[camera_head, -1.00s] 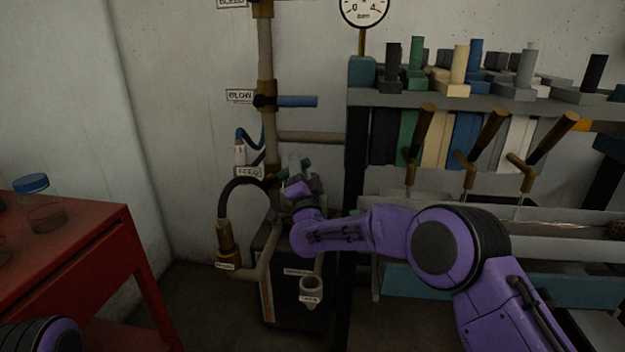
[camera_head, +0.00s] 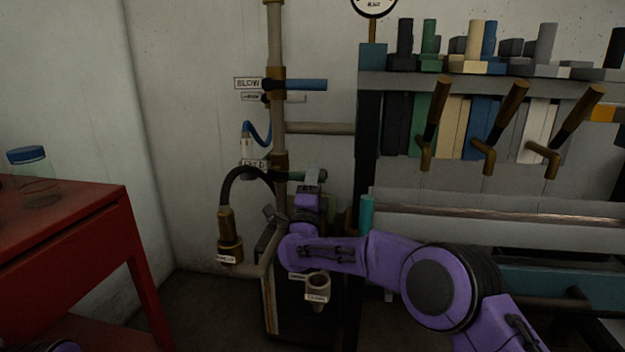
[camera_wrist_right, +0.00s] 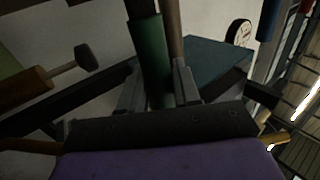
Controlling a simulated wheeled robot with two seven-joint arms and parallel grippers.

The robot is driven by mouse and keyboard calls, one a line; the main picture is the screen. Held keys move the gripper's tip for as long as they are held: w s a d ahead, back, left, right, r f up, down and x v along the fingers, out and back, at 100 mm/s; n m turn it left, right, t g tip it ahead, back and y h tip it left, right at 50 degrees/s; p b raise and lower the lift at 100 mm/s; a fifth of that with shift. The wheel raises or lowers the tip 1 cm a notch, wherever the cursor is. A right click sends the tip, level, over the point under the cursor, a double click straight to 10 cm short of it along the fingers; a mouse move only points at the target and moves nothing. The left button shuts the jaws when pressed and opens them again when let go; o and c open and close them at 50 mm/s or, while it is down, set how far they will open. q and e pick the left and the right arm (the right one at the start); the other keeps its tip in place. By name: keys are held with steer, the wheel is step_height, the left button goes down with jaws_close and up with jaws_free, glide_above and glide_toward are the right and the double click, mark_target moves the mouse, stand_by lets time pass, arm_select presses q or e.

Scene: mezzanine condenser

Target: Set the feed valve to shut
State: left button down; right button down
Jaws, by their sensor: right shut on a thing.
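The feed valve has a green handle (camera_head: 316,176) on the upright pipe, just right of the FEED label (camera_head: 254,163). The handle sticks out to the right and looks nearly level. My right gripper (camera_head: 308,180) reaches it from below and is shut on it. In the right wrist view the green handle (camera_wrist_right: 149,50) runs between the two fingers (camera_wrist_right: 158,92). The fingers and wrist hide part of the valve's lower side. My left gripper is out of view.
A black hose (camera_head: 240,178) curves left of the pipe. A rack (camera_head: 450,84) with brown-handled levers stands right. A red table (camera_head: 70,225) with a jar (camera_head: 34,175) stands left.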

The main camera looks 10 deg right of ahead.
stand_by(0.3)
steer(key=c, duration=0.9)
jaws_free()
steer(key=shift+w+f, duration=0.1)
steer(key=shift+a, duration=0.1)
steer(key=v, duration=1)
steer(key=shift+s+a+f+p, duration=0.1)
steer(key=shift+s+f+p, duration=0.05)
steer(key=shift+s+p, duration=0.15)
